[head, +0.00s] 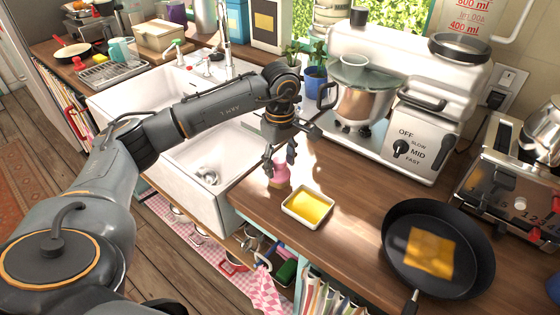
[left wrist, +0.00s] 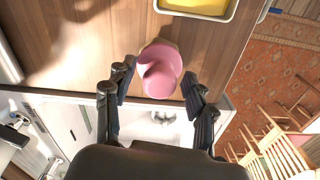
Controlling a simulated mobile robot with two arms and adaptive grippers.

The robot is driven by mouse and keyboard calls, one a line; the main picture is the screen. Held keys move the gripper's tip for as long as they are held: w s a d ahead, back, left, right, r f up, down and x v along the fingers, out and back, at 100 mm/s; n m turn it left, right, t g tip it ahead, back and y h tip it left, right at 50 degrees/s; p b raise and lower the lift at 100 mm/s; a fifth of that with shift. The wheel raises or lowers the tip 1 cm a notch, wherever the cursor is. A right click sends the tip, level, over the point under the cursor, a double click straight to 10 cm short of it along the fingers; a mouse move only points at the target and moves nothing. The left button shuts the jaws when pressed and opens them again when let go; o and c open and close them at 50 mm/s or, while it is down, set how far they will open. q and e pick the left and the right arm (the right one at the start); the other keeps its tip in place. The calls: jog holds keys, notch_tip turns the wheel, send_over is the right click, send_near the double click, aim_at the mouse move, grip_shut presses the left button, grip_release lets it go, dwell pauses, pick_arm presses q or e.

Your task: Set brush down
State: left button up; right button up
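The pink-handled brush (head: 279,173) appears to stand on the wooden counter near the sink-side edge, just left of a small white dish. My left gripper (head: 279,160) is right above and around it, fingers pointing down. In the left wrist view the pink top of the brush (left wrist: 160,72) sits between my two fingers, with a gap showing on each side, so the gripper looks open. The lower part of the brush is mostly hidden under its pink top there. My right gripper is not in view.
The white dish with yellow contents (head: 289,210) is close to the right. A dark frying pan (head: 398,262) holding a yellow square lies further right. A white stand mixer (head: 400,100) stands behind. The white sink (head: 185,170) is on the left. Some counter behind the dish is clear.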

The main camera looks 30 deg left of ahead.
pick_arm(q)
notch_tip(320, 180, up, 12)
dwell(0.6)
dwell(0.4)
grip_shut()
dwell(0.8)
jog(key=shift+r, duration=0.1)
notch_tip(320, 180, up, 12)
jog(key=p, duration=1)
dwell(0.5)
dwell(0.3)
